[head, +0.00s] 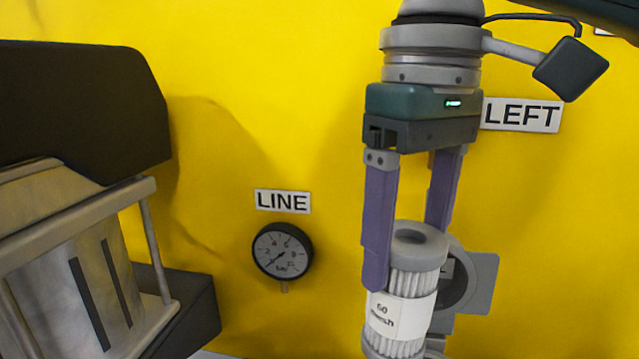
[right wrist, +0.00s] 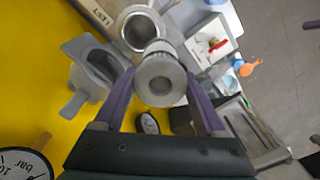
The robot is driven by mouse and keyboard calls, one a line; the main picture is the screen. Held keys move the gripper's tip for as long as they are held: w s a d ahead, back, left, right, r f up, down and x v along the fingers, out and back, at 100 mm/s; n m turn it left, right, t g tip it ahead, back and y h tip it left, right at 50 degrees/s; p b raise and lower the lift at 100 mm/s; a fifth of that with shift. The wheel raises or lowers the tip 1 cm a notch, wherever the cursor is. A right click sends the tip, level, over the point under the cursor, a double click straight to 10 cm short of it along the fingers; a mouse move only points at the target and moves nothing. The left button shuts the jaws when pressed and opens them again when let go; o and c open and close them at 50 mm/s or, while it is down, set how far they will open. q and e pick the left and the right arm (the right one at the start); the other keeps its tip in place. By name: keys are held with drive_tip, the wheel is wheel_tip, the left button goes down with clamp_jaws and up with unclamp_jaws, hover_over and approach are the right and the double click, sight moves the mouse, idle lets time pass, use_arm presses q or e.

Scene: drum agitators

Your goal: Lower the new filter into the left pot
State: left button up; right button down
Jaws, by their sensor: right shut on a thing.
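The new filter (head: 400,305) is a white pleated cartridge with a "60 mesh" label and a grey ring-shaped end cap. My right gripper (head: 405,262) is shut on its upper part and holds it slightly tilted; the filter's lower end is cut off by the frame. In the right wrist view my right gripper (right wrist: 160,100) has its fingers on both sides of the filter (right wrist: 161,80). The left pot (right wrist: 138,31), an open round metal rim beside a "LEFT" plate, shows just beyond the filter, partly covered by it. Whether they touch, I cannot tell. My left gripper is not in view.
A grey lid-like part (head: 470,283) stands close behind the filter, against the yellow wall. A "LINE" gauge (head: 282,251) is on the wall. A dark unit with metal rails (head: 75,235) stands at left.

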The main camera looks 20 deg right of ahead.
drive_tip(key=n+p, duration=0.1)
drive_tip(key=p, duration=0.1)
drive_tip(key=d+n+p, duration=0.1)
drive_tip(key=p, duration=0.1)
drive_tip(key=n+p, duration=0.1)
drive_tip(key=p, duration=0.2)
drive_tip(key=shift+w+d+f, duration=0.2)
drive_tip(key=shift+w+d, duration=0.15)
drive_tip(key=shift+d, duration=0.05)
use_arm(q)
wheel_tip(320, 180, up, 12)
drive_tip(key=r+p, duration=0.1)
drive_tip(key=p, duration=0.3)
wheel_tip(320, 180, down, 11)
drive_tip(key=b, duration=1)
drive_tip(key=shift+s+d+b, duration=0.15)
drive_tip(key=shift+b, duration=0.25)
use_arm(e)
wheel_tip(320, 180, down, 14)
drive_tip(key=s+d+n, duration=0.1)
drive_tip(key=d+n, duration=0.1)
drive_tip(key=n, duration=0.1)
drive_tip(key=shift+s+d+r+n, duration=0.15)
drive_tip(key=shift+d+n, duration=0.15)
drive_tip(key=shift+d, duration=0.05)
use_arm(q)
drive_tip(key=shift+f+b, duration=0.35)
drive_tip(key=shift+b, duration=0.05)
use_arm(e)
drive_tip(key=shift+f, duration=0.7)
